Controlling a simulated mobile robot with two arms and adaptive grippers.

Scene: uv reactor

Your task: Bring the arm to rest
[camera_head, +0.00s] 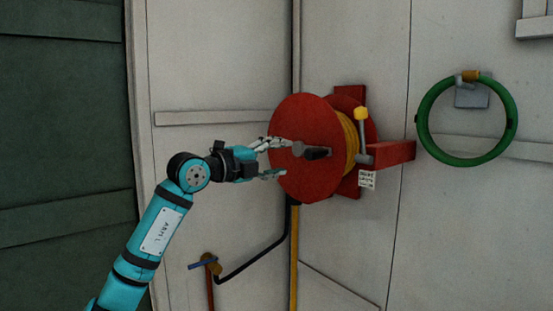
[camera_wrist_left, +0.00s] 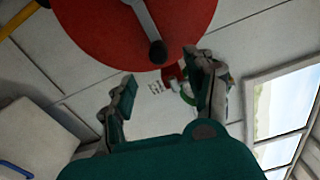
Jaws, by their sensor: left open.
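My left arm (camera_head: 155,232) reaches up from the lower left in the head view. Its left gripper (camera_head: 279,160) is open beside the left edge of the red hose reel (camera_head: 305,185). In the left wrist view the two fingers of the gripper (camera_wrist_left: 164,76) are spread with nothing between them. The reel disc (camera_wrist_left: 105,25) and its grey crank handle (camera_wrist_left: 148,28) fill the top of that view, and the crank's dark knob lies beyond the fingertips, apart from them. The crank (camera_head: 315,153) also shows at the disc's middle in the head view. My right gripper is not in view.
A yellow-knobbed lever (camera_head: 361,125) stands by the reel's red bracket (camera_head: 393,153). A green hose ring (camera_head: 424,133) hangs at the right. A blue-handled valve (camera_head: 203,263) with a black hose (camera_head: 250,259) sits low on the wall.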

